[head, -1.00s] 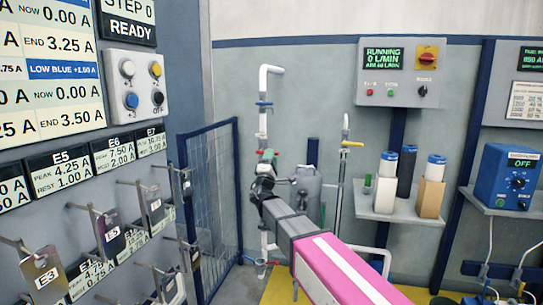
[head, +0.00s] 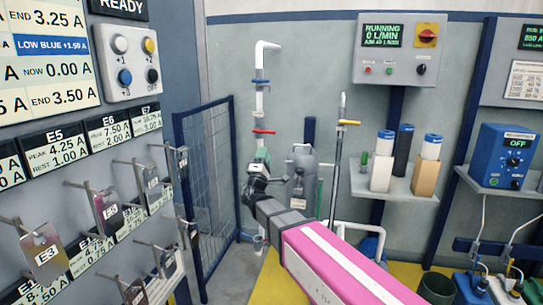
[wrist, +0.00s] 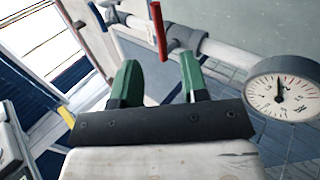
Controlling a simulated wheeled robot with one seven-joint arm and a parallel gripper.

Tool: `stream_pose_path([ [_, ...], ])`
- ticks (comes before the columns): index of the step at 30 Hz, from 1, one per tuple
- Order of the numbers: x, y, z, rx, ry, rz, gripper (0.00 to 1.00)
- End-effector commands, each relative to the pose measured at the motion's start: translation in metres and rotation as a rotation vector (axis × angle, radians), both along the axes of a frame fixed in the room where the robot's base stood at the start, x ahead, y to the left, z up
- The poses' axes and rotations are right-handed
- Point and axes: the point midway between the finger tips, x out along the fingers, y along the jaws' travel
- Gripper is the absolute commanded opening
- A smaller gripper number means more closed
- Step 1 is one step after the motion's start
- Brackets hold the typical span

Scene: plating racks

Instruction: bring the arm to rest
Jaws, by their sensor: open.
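My gripper (head: 262,155) is in front of the vertical white pipe (head: 260,102), just below a red valve handle (head: 264,131). My pink and grey arm reaches up to it from the lower right. In the wrist view the two green fingers of my gripper (wrist: 158,80) stand well apart with nothing between them. The red handle (wrist: 158,25) on its white pipe (wrist: 215,50) is beyond the fingertips, and I see no contact with it.
A round dial gauge (wrist: 285,88) is close on the right in the wrist view. A blue mesh panel (head: 207,170) stands left of the pipe. Racks with hanging plates (head: 42,252) line the left.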

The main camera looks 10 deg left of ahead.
Motion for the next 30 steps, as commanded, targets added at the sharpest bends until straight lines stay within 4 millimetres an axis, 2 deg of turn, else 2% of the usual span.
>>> stream_pose_path([
  [2,0.003,-0.012,-0.005,0.020,0.019,-0.021,0.41],
  [5,0.012,-0.041,-0.017,0.073,0.072,-0.073,0.41],
  [11,0.029,-0.134,-0.066,0.253,0.253,-0.245,0.41],
  [16,0.029,-0.219,-0.122,0.443,0.444,-0.413,0.41],
  [21,0.012,-0.294,-0.184,0.651,0.645,-0.573,0.41],
  [24,-0.005,-0.329,-0.220,0.778,0.766,-0.657,0.41],
  [30,-0.049,-0.379,-0.286,1.049,1.007,-0.788,0.41],
])
